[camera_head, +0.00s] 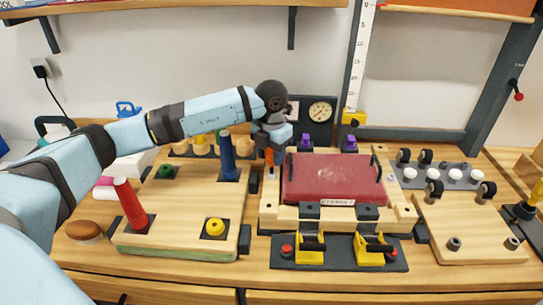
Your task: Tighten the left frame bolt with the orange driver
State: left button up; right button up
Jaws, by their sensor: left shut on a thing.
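My left arm reaches in from the left, and my left gripper (272,138) points down at the left back of the wooden frame (283,217). It is shut on the orange driver (268,157), of which only a small orange part shows below the jaws. The driver's tip and the spot beneath it are hard to make out, so I cannot tell whether it touches a bolt. The frame surrounds a dark red block (333,180). Two purple pieces, a left one (305,142) and a right one (350,144), stand behind the block. My right gripper is out of view.
Left of the frame, a wooden board (180,222) carries a red peg (129,203), a blue peg (227,157) and a yellow ring (215,227). Yellow clamps (311,246) stand in front. A gauge box (313,118) stands behind. Another board (465,230) lies right.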

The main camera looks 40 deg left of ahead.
pick_arm(q)
jog(key=m+b, duration=0.1)
jog(key=m, duration=0.3)
jog(key=shift+f+m, duration=0.15)
jog(key=shift+m, duration=0.25)
jog(key=m+b, duration=0.2)
jog(key=m, duration=0.2)
jog(key=shift+m, duration=1.5)
jog(key=o, duration=0.7)
